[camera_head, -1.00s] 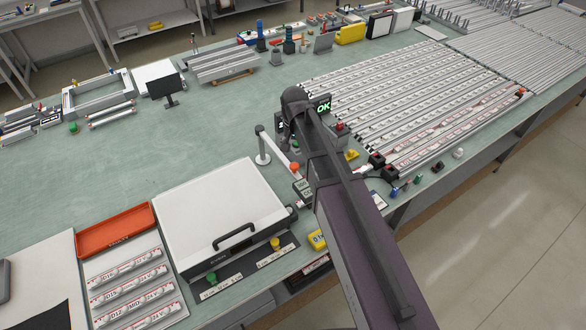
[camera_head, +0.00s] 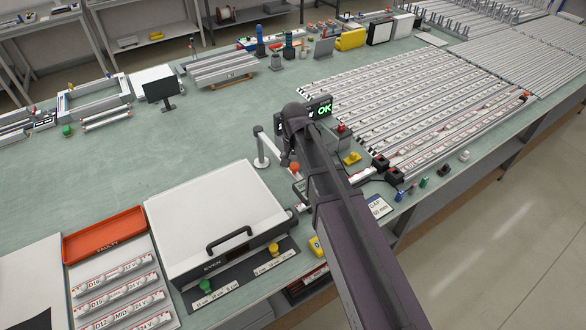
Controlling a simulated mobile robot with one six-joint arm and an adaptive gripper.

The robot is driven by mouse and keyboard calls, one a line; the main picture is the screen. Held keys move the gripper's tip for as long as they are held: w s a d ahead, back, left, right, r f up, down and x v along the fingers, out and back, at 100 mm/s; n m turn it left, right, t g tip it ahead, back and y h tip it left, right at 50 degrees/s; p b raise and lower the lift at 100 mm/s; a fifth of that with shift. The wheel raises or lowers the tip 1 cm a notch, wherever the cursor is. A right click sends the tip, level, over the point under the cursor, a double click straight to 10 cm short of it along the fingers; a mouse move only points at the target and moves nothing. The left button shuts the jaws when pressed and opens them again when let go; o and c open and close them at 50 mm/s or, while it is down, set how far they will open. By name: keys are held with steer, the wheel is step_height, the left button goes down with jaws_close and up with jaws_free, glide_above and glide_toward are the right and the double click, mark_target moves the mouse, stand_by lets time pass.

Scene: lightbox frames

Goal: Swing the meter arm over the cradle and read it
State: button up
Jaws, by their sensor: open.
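My gripper (camera_head: 287,157) hangs at the end of my dark arm, near the middle of the view. It is open, but its fingertips are small, dark and partly hidden by the arm. A pale upright post (camera_head: 261,149) stands just left of it, with what looks like the meter arm reaching right. An orange-red knob (camera_head: 295,167) is close beside the gripper. I see no clear contact. A black display (camera_head: 322,110) shows a green "OK" behind my arm. A short white piece (camera_head: 361,175) right of my arm may be the cradle or lie in it; my arm hides much there.
A white-lidded box (camera_head: 215,215) with a black handle stands at front left, beside an orange tray (camera_head: 104,234) and labelled tubes (camera_head: 120,292). Long racks of strips (camera_head: 420,105) fill the right side. The green bench (camera_head: 150,165) is clear at centre left.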

steer(key=shift+f, duration=0.4)
